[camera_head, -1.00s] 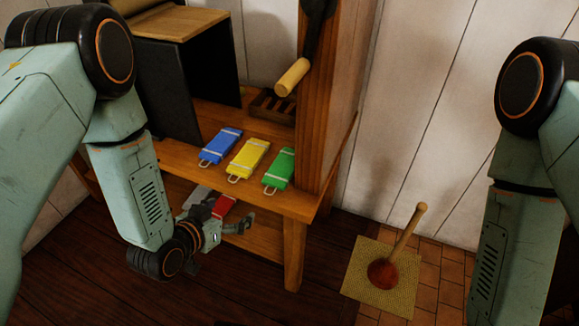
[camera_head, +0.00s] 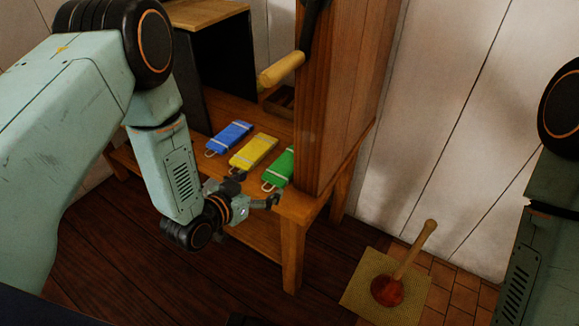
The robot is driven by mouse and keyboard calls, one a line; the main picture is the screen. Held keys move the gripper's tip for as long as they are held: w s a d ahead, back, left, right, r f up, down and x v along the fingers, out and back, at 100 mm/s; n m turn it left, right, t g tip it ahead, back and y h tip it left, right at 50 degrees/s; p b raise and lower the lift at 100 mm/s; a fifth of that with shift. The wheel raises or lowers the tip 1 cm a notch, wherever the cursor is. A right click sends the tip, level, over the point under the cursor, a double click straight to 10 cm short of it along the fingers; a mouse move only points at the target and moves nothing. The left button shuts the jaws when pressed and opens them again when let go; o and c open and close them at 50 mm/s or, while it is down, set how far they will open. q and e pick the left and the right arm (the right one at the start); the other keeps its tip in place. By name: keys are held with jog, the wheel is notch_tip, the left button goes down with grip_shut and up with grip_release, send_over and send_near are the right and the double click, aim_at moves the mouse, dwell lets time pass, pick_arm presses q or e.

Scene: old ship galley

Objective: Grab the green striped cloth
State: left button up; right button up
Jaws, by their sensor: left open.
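The green striped cloth (camera_head: 279,169) lies folded on the wooden table, with pale stripes and a small loop at its near end. It is the rightmost of a row of three, partly hidden by the wooden post beside it. My left gripper (camera_head: 257,188) is open and empty at the table's front edge. Its fingers are spread just in front of the green cloth and the yellow cloth. I cannot tell whether a finger touches either one. My right gripper is out of view; only part of that arm shows at the right edge.
The yellow cloth (camera_head: 254,151) and blue cloth (camera_head: 229,137) lie to the left of the green one. The wooden post (camera_head: 335,110) stands close on the right, with a wooden-handled tool (camera_head: 281,70) hanging from it. A plunger (camera_head: 388,289) stands on a mat (camera_head: 360,296) on the floor.

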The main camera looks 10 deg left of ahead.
aim_at(274, 178)
pick_arm(q)
jog(key=b+x, duration=0.1)
jog(key=x, duration=0.1)
jog(key=f+b+x, duration=0.1)
jog(key=x, duration=0.1)
jog(key=shift+w+a+f, duration=0.1)
jog(key=shift+w+f, duration=0.1)
jog(key=shift+w, duration=0.35)
jog(key=shift+c, duration=0.5)
jog(key=c, duration=1.2)
jog(key=shift+o, duration=0.2)
